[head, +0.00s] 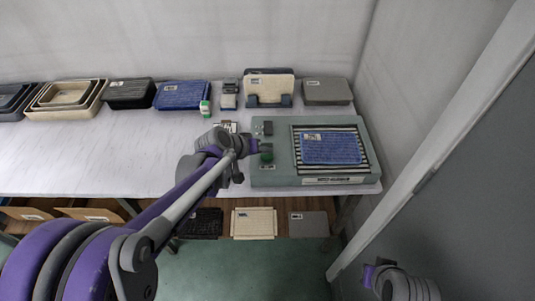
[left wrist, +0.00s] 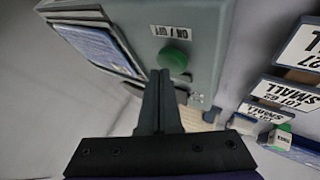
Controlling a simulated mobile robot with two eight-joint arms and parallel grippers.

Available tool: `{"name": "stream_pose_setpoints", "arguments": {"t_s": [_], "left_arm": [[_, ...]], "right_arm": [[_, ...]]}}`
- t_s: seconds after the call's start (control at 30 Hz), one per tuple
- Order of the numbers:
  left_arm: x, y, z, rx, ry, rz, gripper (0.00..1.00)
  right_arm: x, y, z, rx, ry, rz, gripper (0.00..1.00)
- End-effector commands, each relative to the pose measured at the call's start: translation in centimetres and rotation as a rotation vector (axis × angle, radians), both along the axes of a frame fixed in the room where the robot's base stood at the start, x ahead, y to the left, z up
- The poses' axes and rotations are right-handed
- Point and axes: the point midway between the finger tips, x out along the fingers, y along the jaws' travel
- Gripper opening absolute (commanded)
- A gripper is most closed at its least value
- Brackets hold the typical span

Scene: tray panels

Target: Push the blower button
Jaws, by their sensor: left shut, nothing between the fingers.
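A grey-green machine (head: 345,182) stands at the right end of the table, with a blue panel (head: 330,148) lying on its striped top. A round green button (head: 267,157) is on its left part. In the left wrist view the green button (left wrist: 174,62) sits beside an ON / OFF label (left wrist: 170,33). My left gripper (head: 260,147) is shut and empty, its fingers pointing at the button. In the left wrist view its fingertips (left wrist: 160,74) are right next to the button; I cannot tell whether they touch. My right gripper (head: 371,273) shows only partly at the lower right.
A dark switch block (head: 267,128) is on the machine behind the button. Trays, including a blue one (head: 182,95) and a grey one (head: 327,91), line the table's back. A small green-and-white item (head: 205,108) stands there. The table's left middle is clear. A wall is on the right.

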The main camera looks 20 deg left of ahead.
Motion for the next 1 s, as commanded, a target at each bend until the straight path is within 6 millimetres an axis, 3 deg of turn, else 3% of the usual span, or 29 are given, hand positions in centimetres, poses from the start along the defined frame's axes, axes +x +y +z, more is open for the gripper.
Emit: {"name": "stream_pose_setpoints", "arguments": {"t_s": [0.67, 1.0], "left_arm": [[0.0, 0.0, -0.7, 0.000, 0.000, 0.000, 0.00], [0.0, 0.0, 0.8, 0.001, 0.000, -0.001, 0.00]], "right_arm": [[-0.1, 0.0, -0.5, 0.000, 0.002, 0.000, 0.00], [0.1, 0.0, 0.6, 0.000, -0.003, 0.000, 0.00]]}}
